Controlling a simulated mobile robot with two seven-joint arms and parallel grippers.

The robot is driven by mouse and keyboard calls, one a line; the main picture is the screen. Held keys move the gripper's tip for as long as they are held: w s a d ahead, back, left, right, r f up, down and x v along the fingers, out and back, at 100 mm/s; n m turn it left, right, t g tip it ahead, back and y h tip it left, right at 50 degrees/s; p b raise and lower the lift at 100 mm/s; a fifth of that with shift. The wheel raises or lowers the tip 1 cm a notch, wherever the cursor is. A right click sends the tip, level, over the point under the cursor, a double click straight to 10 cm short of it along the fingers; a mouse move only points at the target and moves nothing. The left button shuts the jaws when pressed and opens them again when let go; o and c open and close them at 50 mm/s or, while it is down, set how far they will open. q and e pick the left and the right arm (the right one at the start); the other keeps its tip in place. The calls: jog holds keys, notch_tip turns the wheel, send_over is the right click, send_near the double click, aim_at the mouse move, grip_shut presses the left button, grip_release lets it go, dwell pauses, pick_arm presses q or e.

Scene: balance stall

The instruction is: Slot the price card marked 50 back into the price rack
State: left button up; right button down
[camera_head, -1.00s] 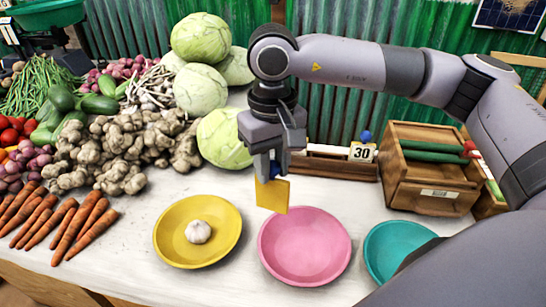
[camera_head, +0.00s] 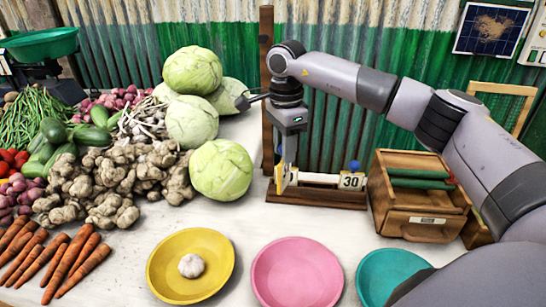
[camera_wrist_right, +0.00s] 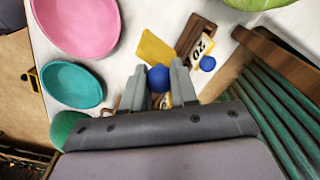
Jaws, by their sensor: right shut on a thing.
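My right gripper (camera_head: 287,158) is shut on the blue knob (camera_wrist_right: 158,78) of a yellow price card (camera_head: 283,179); the card also shows beyond the fingertips in the wrist view (camera_wrist_right: 155,48). Its number cannot be read, and it is turned partly edge-on. The card hangs at the left end of the wooden price rack (camera_head: 310,198); whether it is in a slot or just in front I cannot tell. My left gripper is out of view.
A wooden drawer box (camera_head: 425,205) stands right of the rack. A green cabbage (camera_head: 221,170) lies close on the left. Yellow (camera_head: 165,275), pink (camera_head: 262,285) and teal (camera_head: 368,280) plates lie in front. A wooden post (camera_head: 266,60) rises behind my gripper.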

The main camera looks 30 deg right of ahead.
jog(key=w+d+f+m+p, duration=0.1)
jog(key=d+f+m+p, duration=0.1)
jog(key=d+m, duration=1.2)
pick_arm(q)
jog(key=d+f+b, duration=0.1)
jog(key=b, duration=0.4)
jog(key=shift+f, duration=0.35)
pick_arm(e)
notch_tip(320, 180, down, 7)
jog(key=a+m, duration=0.1)
jog(key=shift+w, duration=0.25)
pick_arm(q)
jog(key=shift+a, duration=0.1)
pick_arm(e)
jog(key=shift+a, duration=0.1)
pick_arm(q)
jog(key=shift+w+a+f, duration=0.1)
pick_arm(e)
jog(key=shift+c, duration=1.2)
grip_release()
jog(key=shift+r, duration=0.15)
